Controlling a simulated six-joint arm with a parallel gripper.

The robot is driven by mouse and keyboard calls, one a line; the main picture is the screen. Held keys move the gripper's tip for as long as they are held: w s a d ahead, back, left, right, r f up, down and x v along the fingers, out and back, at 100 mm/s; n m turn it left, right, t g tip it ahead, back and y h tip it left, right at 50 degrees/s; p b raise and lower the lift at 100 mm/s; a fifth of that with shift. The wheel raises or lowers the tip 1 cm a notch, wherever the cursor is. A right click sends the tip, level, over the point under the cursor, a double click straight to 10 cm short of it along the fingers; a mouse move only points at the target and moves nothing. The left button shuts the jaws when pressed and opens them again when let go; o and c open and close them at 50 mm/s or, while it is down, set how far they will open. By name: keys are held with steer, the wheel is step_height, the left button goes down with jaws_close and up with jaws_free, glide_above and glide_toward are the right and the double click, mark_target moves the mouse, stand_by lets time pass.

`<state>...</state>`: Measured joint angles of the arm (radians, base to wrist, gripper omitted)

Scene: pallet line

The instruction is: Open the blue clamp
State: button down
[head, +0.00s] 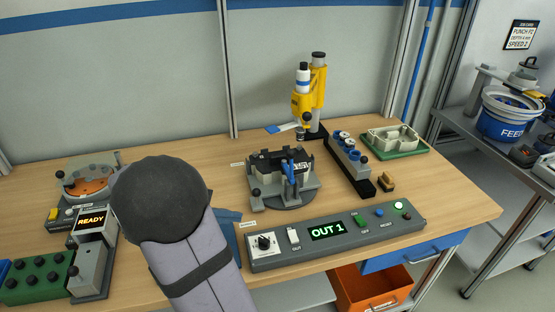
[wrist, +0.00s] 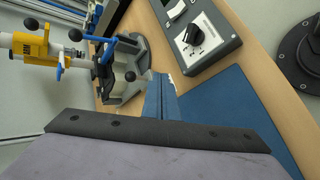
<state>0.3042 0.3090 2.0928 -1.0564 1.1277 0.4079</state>
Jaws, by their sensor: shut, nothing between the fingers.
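The blue clamp (head: 290,171) is a blue lever on a grey fixture with a dark block, at the middle of the table in the head view. Its lever looks roughly upright there. In the wrist view the blue clamp (wrist: 106,48) shows at the upper left, beside black knobs. My gripper (wrist: 160,82) shows as narrow blue fingers, shut and empty. Its tips are apart from the clamp, on the near side of the fixture (wrist: 128,85). In the head view my dark arm joint and grey link hide most of the gripper.
A control panel (head: 340,237) reading OUT 1 lies in front of the fixture. A yellow press (head: 318,82) stands behind it, and a dark rail with cylinders (head: 350,160) is to its right. A READY station (head: 90,250) is at left.

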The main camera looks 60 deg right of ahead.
steer(key=w+d+r+h+b, duration=0.1)
steer(key=w+d+r+h, duration=0.2)
steer(key=d, duration=0.4)
steer(key=w+d+r+h+b, duration=0.1)
steer(key=d+r+h, duration=0.25)
steer(key=d, duration=0.35)
steer(key=shift+m+g, duration=0.3)
steer(key=shift+g, duration=0.1)
steer(key=p+x, duration=0.1)
steer(key=x, duration=0.2)
steer(key=p+x, duration=0.2)
steer(key=x, duration=0.2)
steer(key=r+p+x, duration=0.1)
steer(key=x, duration=0.2)
steer(key=shift+s+d, duration=0.15)
steer(key=shift+s, duration=0.05)
steer(key=s+a+p, duration=0.2)
steer(key=s, duration=0.1)
steer(key=shift+a+r, duration=0.15)
steer(key=shift+r, duration=0.1)
steer(key=shift+a, duration=0.1)
steer(key=shift+s+f+b, duration=0.1)
steer(key=shift+f+b, duration=0.05)
steer(key=shift+b, duration=0.55)
